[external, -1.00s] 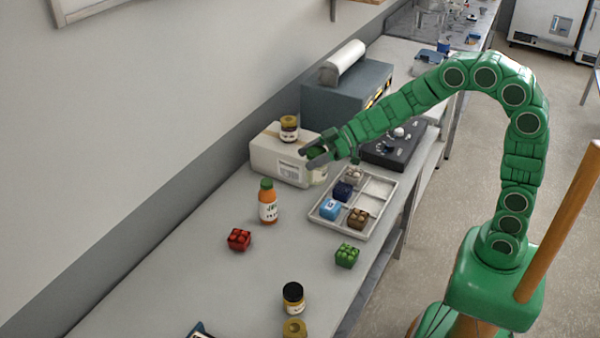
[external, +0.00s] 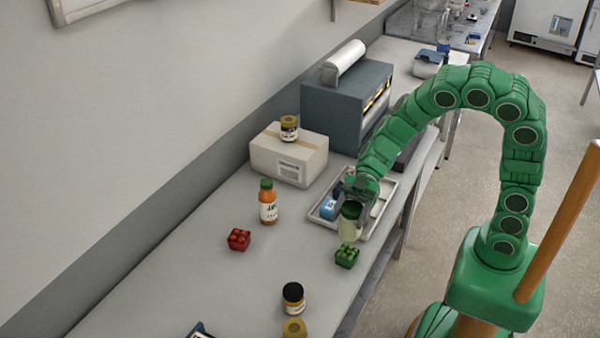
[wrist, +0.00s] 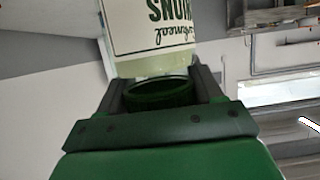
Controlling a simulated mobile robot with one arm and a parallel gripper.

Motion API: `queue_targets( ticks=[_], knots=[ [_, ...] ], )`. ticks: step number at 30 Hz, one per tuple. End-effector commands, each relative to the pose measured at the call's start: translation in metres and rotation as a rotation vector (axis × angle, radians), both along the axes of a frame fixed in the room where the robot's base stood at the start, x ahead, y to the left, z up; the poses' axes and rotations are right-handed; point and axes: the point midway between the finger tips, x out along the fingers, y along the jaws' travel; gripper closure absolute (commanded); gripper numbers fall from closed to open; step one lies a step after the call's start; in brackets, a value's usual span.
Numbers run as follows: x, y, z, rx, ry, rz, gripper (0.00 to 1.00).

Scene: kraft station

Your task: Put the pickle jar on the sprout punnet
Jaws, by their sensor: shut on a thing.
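My gripper (external: 352,196) is shut on a pale green jar with a green lid, which I take as the pickle jar (external: 349,225). In the wrist view the jar (wrist: 155,65) shows a white label, and its dark green lid is between the fingers. A small green punnet (external: 346,257), likely the sprout punnet, sits on the bench. In the external view the jar is just above and behind it in the picture; I cannot tell the exact height gap.
A divided tray (external: 378,213) with a blue item (external: 328,208) lies behind the jar. An orange bottle (external: 268,203) and a red punnet (external: 239,239) stand left. A black-lidded jar (external: 293,299) and a yellow-lidded jar (external: 294,329) are in front. A carton (external: 277,160) bears another jar (external: 289,129).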

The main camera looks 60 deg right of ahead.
Motion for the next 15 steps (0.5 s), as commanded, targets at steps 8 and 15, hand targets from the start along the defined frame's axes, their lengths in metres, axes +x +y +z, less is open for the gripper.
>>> queue_targets(
  ticks=[8, 15],
  knots=[
    [0.0, 0.0, -0.029, 0.0, 0.002, -0.002, 0.86],
    [0.0, 0.0, -0.043, 0.0, 0.004, -0.001, 0.86]
  ],
)
